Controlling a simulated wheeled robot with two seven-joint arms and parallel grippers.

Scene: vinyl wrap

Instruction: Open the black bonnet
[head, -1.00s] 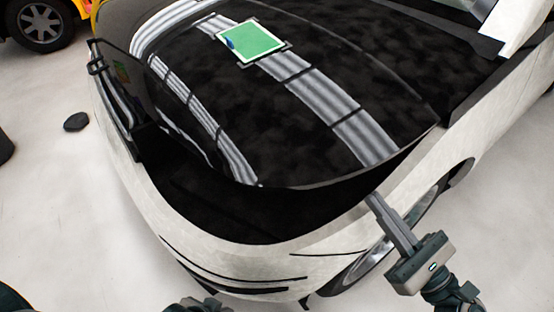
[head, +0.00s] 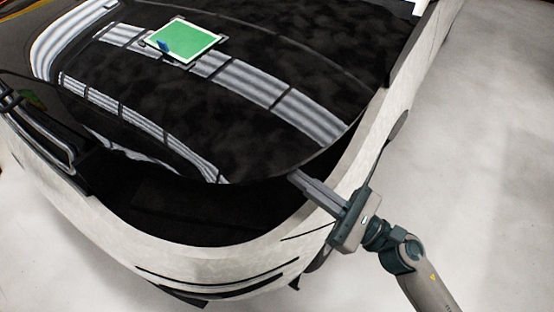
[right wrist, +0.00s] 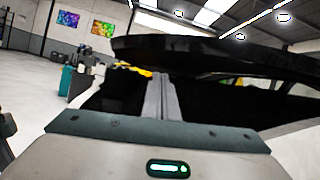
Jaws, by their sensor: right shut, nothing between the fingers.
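The black bonnet (head: 270,120) of a white car is raised a little at its front edge, with a dark gap beneath it. My right gripper (head: 294,177) is shut and empty. Its fingertips are at the bonnet's front edge near the right corner, at the gap. In the right wrist view the shut fingers (right wrist: 161,98) point forward, with the bonnet's dark edge (right wrist: 215,52) above them. I cannot tell whether they touch the bonnet. My left gripper is not in view.
A green card (head: 183,41) lies on the bonnet among reflected light strips. The white front bumper (head: 185,250) curves below the gap. Pale floor (head: 480,150) to the right is free. A workshop with wall pictures (right wrist: 68,20) shows behind.

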